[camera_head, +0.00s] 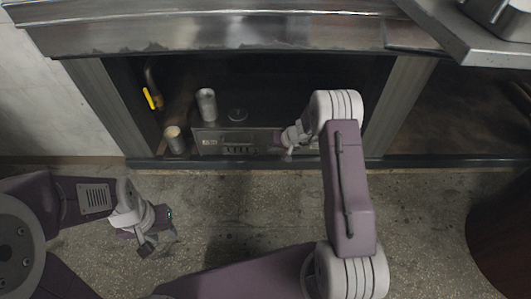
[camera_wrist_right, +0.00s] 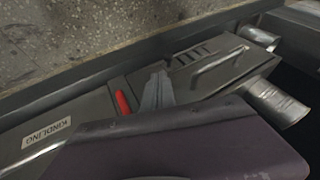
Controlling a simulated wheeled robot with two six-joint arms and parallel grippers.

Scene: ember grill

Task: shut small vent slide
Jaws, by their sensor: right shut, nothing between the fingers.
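A low grey metal panel (camera_head: 208,134) sits inside the recess under the counter. Dark vent slots (camera_head: 238,149) show in its front; they also show in the wrist view (camera_wrist_right: 195,57). A small upright red tab (camera_wrist_right: 123,103) stands left of my fingers in the wrist view; I cannot tell if they touch. My right gripper (camera_wrist_right: 155,90) is shut and empty, between the red tab and the slots. In the head view my right gripper (camera_head: 287,140) reaches into the recess at the panel's right part, hiding some of it. My left gripper (camera_head: 153,232) hangs open over the floor.
A metal can (camera_head: 206,105) and a shorter can (camera_head: 174,140) stand by the panel's left end. A yellow-handled tool (camera_head: 150,98) hangs at the recess's left. The counter (camera_head: 230,32) overhangs.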

